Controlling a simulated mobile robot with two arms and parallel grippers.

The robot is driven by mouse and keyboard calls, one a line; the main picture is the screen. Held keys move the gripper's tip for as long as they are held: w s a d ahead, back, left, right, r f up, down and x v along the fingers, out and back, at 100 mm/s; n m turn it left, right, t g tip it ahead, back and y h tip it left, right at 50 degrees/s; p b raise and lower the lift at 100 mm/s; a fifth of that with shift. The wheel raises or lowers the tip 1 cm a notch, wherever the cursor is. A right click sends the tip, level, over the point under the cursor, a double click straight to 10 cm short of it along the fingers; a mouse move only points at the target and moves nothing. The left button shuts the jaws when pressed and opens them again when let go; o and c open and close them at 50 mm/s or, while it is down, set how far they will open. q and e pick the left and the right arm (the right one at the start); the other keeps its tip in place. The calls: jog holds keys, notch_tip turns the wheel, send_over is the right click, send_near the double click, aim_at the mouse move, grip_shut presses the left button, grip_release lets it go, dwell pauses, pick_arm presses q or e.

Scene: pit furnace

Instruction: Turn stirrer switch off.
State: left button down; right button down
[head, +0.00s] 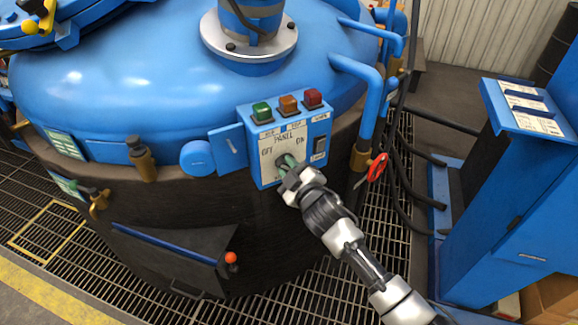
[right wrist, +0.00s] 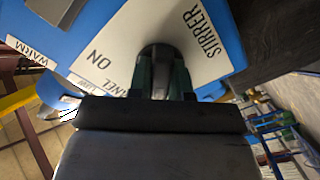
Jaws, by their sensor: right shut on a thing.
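The control panel (head: 266,170) is a white plate on a blue box on the front of the blue vessel. It reads OFF on the left and ON on the right. The stirrer switch (right wrist: 160,52) is a dark knob beside the STIRRER label in the right wrist view. My right gripper (head: 288,163) is at the panel, its green fingertips shut on the knob; they also show in the wrist view (right wrist: 160,78). The gripper hides most of the knob, so I cannot tell which way it points. My left gripper is in neither view.
Green (head: 262,112), orange (head: 289,105) and red (head: 313,98) buttons or lamps top the panel box. A black rocker (head: 319,146) is on its right side. A blue cabinet (head: 510,200) is farther right.

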dwell(0.4)
jog(key=c, duration=1)
grip_release()
jog(key=shift+c, duration=0.2)
jog(key=v, duration=1.1)
jog(key=shift+f, duration=0.2)
